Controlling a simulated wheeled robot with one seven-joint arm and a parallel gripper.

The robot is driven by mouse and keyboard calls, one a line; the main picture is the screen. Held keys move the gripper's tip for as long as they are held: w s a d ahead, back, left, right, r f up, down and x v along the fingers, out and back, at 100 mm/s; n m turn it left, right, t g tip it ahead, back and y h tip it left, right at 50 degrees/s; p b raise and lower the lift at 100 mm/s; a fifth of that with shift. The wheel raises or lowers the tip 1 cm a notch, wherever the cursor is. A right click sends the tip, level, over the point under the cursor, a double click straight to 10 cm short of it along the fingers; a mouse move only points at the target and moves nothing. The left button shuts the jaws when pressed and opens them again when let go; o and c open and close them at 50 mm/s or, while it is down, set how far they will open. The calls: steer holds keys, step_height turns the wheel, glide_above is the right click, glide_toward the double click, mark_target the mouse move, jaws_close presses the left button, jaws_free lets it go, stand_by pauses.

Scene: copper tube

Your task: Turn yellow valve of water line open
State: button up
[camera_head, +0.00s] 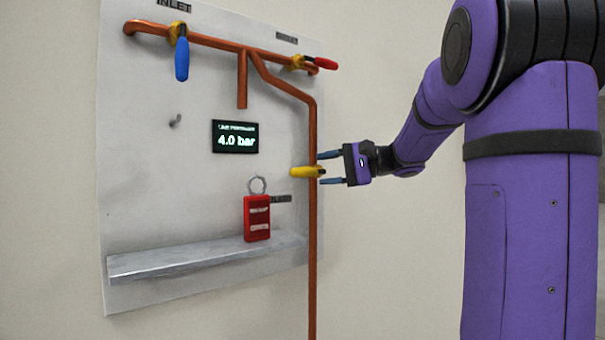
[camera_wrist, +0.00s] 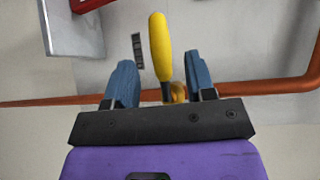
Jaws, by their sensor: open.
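The yellow valve handle (camera_head: 307,172) sits on the vertical copper pipe (camera_head: 312,230), pointing left across it, roughly at right angles to the pipe. In the wrist view the yellow handle (camera_wrist: 160,46) extends away from the copper pipe (camera_wrist: 60,101), between my two fingers. My gripper (camera_head: 328,168) is open at the pipe from the right, one finger above and one below the handle. The valve body is partly hidden behind the gripper's palm.
A blue handle (camera_head: 182,59) and a red handle (camera_head: 325,63) are on the upper pipe. A display (camera_head: 235,136) reads 4.0 bar. A red padlock-like tag (camera_head: 257,217) stands on the grey shelf (camera_head: 180,262), below left of the yellow handle.

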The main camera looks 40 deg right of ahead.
mark_target(308, 172)
steer(key=shift+x, duration=2.95)
jaws_close()
